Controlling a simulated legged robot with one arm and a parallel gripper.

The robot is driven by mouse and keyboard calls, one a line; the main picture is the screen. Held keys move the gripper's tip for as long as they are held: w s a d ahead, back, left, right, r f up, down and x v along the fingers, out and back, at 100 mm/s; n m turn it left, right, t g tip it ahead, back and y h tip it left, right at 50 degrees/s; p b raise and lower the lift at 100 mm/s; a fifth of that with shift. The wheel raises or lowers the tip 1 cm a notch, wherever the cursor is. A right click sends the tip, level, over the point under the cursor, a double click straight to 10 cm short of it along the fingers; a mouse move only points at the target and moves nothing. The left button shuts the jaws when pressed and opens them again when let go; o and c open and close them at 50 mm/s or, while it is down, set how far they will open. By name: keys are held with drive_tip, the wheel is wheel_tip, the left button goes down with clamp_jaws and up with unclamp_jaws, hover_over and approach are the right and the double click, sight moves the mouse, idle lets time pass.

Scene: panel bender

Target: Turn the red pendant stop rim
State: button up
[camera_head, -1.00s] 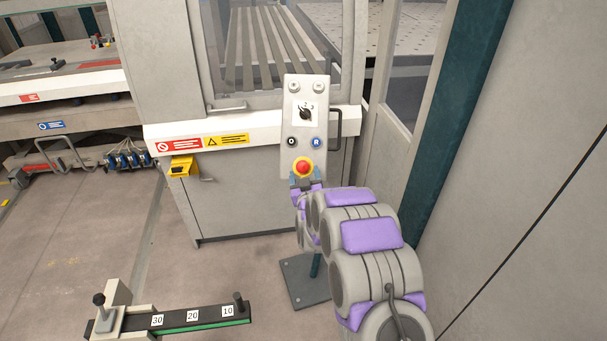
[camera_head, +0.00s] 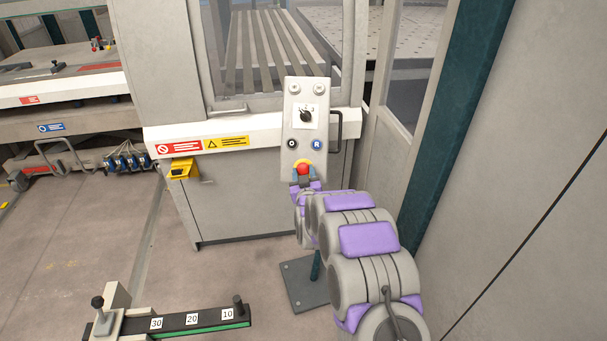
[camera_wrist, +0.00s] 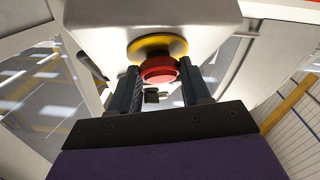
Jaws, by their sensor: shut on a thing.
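The red pendant stop rim (camera_head: 303,168) is a red mushroom button on a yellow collar, low on the pale pendant panel (camera_head: 306,128). In the wrist view the red rim (camera_wrist: 159,72) sits between my two dark fingers, below the yellow collar (camera_wrist: 157,47). My gripper (camera_head: 303,175) is at the button, with one finger on each side of it, and is shut on the rim. The wrist view also shows my gripper (camera_wrist: 160,80) close up. The lower part of the button is partly hidden by my fingers in the head view.
Above the stop are a rotary selector (camera_head: 306,116), a black O button (camera_head: 291,143) and a blue R button (camera_head: 317,145). A dark handle (camera_head: 337,132) stands at the panel's right.

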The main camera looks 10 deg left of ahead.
drive_tip(key=shift+a, duration=0.1)
drive_tip(key=c, duration=0.4)
